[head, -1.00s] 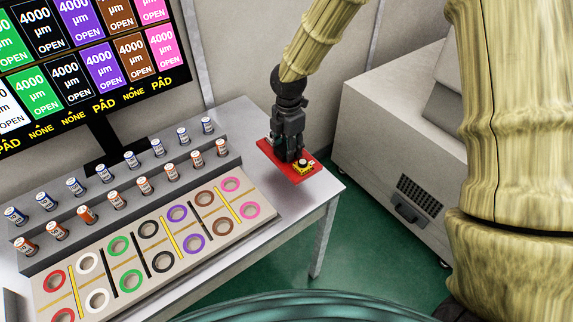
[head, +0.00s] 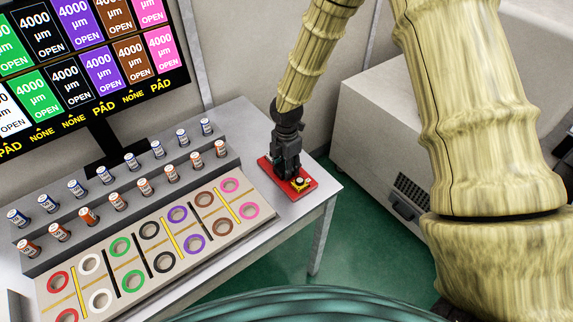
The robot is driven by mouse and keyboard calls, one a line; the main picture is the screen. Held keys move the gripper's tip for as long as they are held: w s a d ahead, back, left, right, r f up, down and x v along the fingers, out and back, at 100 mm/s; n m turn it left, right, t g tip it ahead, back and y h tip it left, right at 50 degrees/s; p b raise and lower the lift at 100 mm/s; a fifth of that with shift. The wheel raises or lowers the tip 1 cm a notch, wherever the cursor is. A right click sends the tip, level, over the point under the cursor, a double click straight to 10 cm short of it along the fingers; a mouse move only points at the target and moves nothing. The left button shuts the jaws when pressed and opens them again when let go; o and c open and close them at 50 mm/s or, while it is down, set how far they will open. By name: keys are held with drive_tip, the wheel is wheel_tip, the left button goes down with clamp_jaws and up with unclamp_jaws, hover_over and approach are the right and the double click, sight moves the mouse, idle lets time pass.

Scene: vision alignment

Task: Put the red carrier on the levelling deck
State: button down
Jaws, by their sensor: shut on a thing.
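The red carrier (head: 307,188) is a flat red plate with a small yellow and black part on its near right end. My gripper (head: 289,173) points down and is shut on the carrier. The carrier is at the right end of the grey table, low over it or on it; I cannot tell if it touches. A pale board (head: 190,258) with coloured rings in two rows and yellow and black bars lies left of the carrier. It looks like the levelling deck, but no label shows this. My gripper hides the middle of the carrier.
Several small blue-and-white and orange-and-white cylinders stand on a stepped rack (head: 110,207) behind the board. A screen (head: 85,75) with coloured "4000 µm OPEN" tiles stands at the back left. A grey cabinet (head: 375,140) stands right of the table (head: 265,242), across a green floor gap.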

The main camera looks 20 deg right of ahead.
drive_tip(key=shift+f, duration=0.1)
drive_tip(key=c, duration=0.9)
unclamp_jaws()
drive_tip(key=shift+o, duration=0.2)
wheel_tip(320, 180, up, 12)
drive_tip(key=b, duration=0.2)
drive_tip(key=shift+b, duration=0.35)
